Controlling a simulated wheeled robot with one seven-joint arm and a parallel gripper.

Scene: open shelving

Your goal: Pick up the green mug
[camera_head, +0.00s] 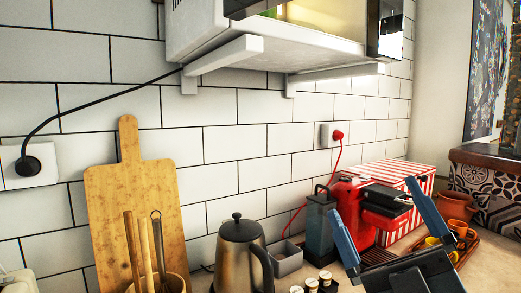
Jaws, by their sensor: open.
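My gripper (372,196) is at the lower right, with its two blue fingers spread wide and pointing up in the picture. I cannot make out a green mug in this view. Orange and yellow cups, including an orange cup (458,228), stand in a brown tray (468,252) to the right of my gripper. My gripper hides part of the counter and may cover part of the tray area.
A steel kettle (240,255), a grey box (286,260) and a dark bottle (319,220) stand left of my gripper. A wooden board (135,205) leans on the wall behind utensils. A red-striped box (400,172) stands behind. A white shelf (235,55) hangs above. Bare counter shows at right.

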